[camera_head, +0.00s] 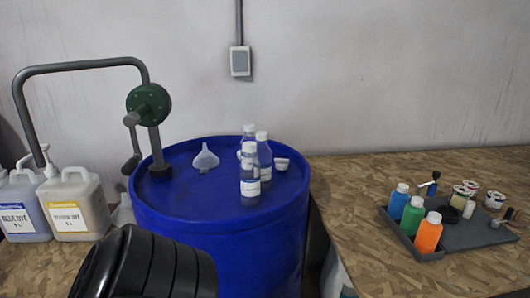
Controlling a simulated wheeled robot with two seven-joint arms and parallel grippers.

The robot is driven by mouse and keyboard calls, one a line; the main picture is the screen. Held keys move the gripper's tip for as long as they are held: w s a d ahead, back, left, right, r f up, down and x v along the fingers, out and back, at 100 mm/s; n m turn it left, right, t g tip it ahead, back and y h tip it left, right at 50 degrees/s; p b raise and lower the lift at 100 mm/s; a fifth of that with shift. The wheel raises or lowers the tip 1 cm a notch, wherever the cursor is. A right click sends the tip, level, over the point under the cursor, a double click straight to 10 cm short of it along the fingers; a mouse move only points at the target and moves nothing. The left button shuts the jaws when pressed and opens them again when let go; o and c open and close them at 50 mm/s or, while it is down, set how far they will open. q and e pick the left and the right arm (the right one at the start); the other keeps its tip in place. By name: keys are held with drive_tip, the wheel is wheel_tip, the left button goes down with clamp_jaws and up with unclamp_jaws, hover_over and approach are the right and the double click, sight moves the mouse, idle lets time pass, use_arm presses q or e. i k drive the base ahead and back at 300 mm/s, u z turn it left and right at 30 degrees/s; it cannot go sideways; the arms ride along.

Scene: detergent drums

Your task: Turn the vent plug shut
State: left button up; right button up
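A blue drum (215,245) stands in the middle of the camera_head view, with its flat top showing. A small white cap-like piece (282,164) sits at the right of the drum top, behind and right of the bottles. It may be the vent plug, but it is too small to tell whether it is turned open or shut. A black ribbed arm part of mine covers the drum's lower left front. Neither gripper shows in the view.
Several clear white-capped bottles (250,175) and a funnel (206,158) stand on the drum top. A green hand pump (149,104) rises at its left. Dye jugs (76,205) stand left. A grey tray (470,234) with coloured bottles lies on the right board.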

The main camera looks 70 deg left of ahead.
sight(280, 164)
drive_tip(key=u, duration=2.2)
